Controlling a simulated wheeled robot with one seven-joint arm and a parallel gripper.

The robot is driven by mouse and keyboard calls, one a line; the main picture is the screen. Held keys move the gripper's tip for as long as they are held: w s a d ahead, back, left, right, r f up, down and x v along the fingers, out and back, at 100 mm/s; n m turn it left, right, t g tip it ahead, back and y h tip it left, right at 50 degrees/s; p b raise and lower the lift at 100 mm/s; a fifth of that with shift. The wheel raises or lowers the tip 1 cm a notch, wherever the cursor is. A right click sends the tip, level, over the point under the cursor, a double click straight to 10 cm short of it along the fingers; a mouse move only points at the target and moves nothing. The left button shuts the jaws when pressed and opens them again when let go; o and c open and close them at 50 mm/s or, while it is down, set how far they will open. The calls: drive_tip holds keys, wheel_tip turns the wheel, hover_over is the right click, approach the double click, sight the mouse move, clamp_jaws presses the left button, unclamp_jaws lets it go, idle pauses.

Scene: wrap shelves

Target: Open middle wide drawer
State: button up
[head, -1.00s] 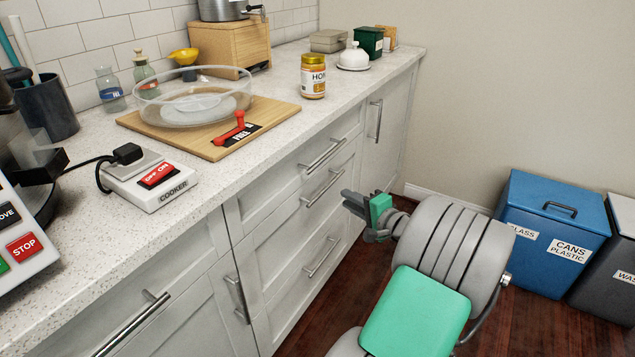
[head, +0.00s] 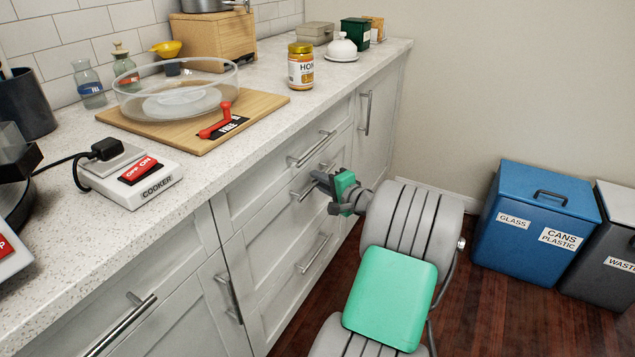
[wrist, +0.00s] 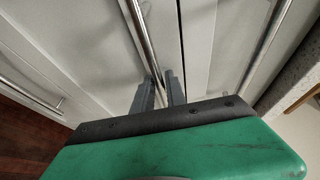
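The middle wide drawer (head: 268,221) is a white front under the counter and looks shut. Its silver bar handle (head: 301,193) is partly hidden by my gripper (head: 320,179). In the wrist view the handle (wrist: 142,35) runs down to the gap between the two grey fingers of my gripper (wrist: 160,84). The fingers look apart, one on each side of the bar's end. I cannot tell whether they touch it.
The top drawer handle (head: 312,149) is just above and the bottom drawer handle (head: 314,254) below. A tall door handle (head: 365,113) is to the right. The counter holds a honey jar (head: 301,67) and a glass bowl (head: 178,88). A blue bin (head: 535,212) stands at the right.

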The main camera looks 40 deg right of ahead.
clamp_jaws()
drive_tip(key=shift+a+f, duration=0.15)
idle(0.9)
